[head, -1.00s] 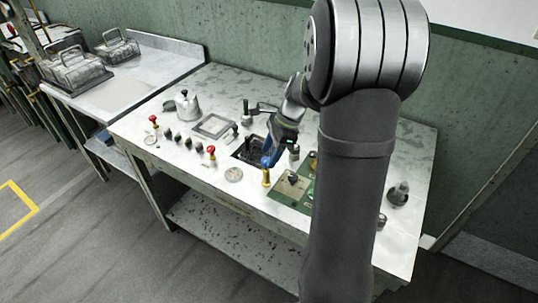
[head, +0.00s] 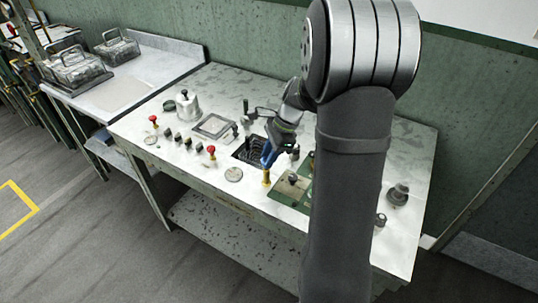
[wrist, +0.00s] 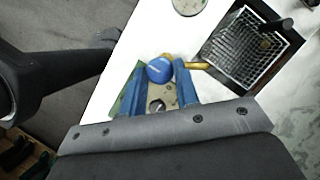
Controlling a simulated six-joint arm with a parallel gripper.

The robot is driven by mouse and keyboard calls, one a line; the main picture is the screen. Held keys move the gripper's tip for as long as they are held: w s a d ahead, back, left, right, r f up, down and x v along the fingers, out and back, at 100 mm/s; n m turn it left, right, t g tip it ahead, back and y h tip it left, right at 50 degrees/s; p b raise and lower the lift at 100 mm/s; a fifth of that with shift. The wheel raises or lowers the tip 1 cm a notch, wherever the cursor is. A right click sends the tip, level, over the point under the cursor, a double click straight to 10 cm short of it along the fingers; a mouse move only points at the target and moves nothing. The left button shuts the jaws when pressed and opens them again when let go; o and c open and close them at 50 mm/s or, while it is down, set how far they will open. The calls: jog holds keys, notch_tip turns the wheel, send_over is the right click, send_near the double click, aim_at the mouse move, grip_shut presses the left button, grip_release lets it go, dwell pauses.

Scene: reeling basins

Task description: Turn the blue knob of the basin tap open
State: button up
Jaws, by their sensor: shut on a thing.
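The blue round knob (wrist: 159,70) sits on top of the brass tap, between the tips of my gripper's blue fingers in the wrist view. My gripper (wrist: 160,78) is shut on the knob, with one finger on each side. The brass spout (wrist: 198,66) points right, toward the dark basin (wrist: 236,70) with a wire grid in it. In the head view, my gripper (head: 267,161) reaches down to the brass tap (head: 266,178) at the basin's near right corner. There the fingers and the knob cannot be clearly told apart.
A green panel (head: 292,187) with a small dark knob is close on the right of the tap. Red-topped levers (head: 211,151) and several dark knobs line the front left of the bench (head: 210,185). A grey cone-shaped part (head: 398,194) stands at the right end.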

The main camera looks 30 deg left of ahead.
jog(key=n, duration=0.2)
jog(key=n+g+h, duration=0.1)
jog(key=n, duration=0.1)
jog(key=shift+w+a, duration=0.15)
jog(key=shift+a, duration=0.05)
jog(key=n+h, duration=0.2)
jog(key=n, duration=0.2)
jog(key=shift+a+n, duration=0.15)
jog(key=shift+n, duration=0.25)
jog(key=n+h, duration=0.1)
jog(key=n, duration=0.3)
jog(key=shift+a+n+h, duration=0.2)
jog(key=shift+n+h, duration=0.1)
jog(key=shift+h, duration=0.1)
jog(key=shift+a+n+t+h, duration=0.1)
jog(key=shift+n+t+h, duration=0.45)
jog(key=shift+n, duration=1.45)
jog(key=o, duration=1)
jog(key=v, duration=1.7)
jog(key=shift+a+r, duration=0.2)
jog(key=shift+a, duration=0.05)
